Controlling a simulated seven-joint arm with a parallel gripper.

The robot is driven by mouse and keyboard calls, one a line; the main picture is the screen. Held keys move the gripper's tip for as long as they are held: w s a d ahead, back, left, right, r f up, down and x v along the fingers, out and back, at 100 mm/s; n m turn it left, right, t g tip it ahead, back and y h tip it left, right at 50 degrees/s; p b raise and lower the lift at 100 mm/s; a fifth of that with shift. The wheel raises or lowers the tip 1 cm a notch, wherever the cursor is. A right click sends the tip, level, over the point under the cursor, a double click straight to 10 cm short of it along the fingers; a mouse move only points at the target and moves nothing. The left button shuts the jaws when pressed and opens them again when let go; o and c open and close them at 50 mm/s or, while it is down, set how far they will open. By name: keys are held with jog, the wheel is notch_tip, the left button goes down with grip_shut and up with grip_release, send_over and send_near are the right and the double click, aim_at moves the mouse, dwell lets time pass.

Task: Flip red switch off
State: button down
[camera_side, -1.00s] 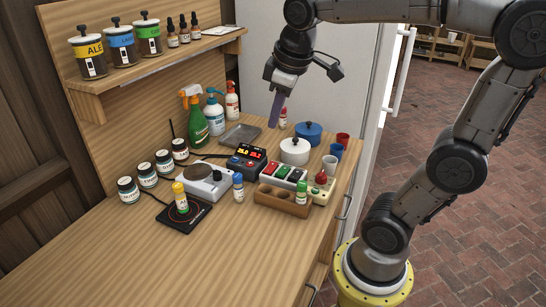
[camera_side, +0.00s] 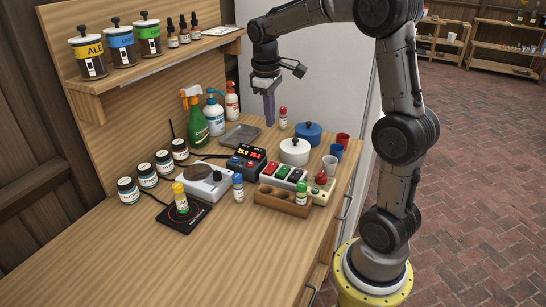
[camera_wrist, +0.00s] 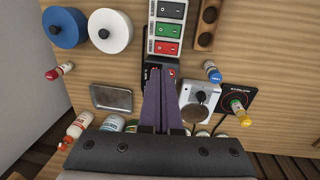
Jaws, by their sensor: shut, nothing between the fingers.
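The red switch (camera_side: 271,168) is at the left end of a pale switch strip (camera_side: 322,193), beside a green switch (camera_side: 282,173). In the wrist view the red switch (camera_wrist: 167,47) sits just beyond the fingertips, below the green switch (camera_wrist: 166,30). I cannot tell which way its rocker is tilted. My gripper (camera_side: 270,122) is shut and empty, pointing down high above the counter, behind the strip and apart from it. In the wrist view my gripper (camera_wrist: 160,74) covers part of the black display box.
A black controller with red digits (camera_side: 247,158) and a hot plate (camera_side: 203,183) stand left of the strip. A white pot (camera_side: 294,151) and blue pot (camera_side: 308,132) stand behind it. A wooden rack (camera_side: 282,201) is in front. The front left counter is clear.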

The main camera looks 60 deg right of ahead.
aim_at(273, 165)
jog(key=f, duration=0.4)
jog(key=d+f, duration=0.1)
jog(key=f, duration=0.9)
jog(key=shift+d, duration=0.35)
jog(key=shift+d+f, duration=0.1)
jog(key=shift+f, duration=0.05)
jog(key=shift+a, duration=0.2)
jog(key=shift+a+r, duration=0.2)
jog(key=shift+a, duration=0.4)
notch_tip(273, 165, up, 14)
jog(key=d, duration=0.1)
jog(key=shift+d, duration=0.35)
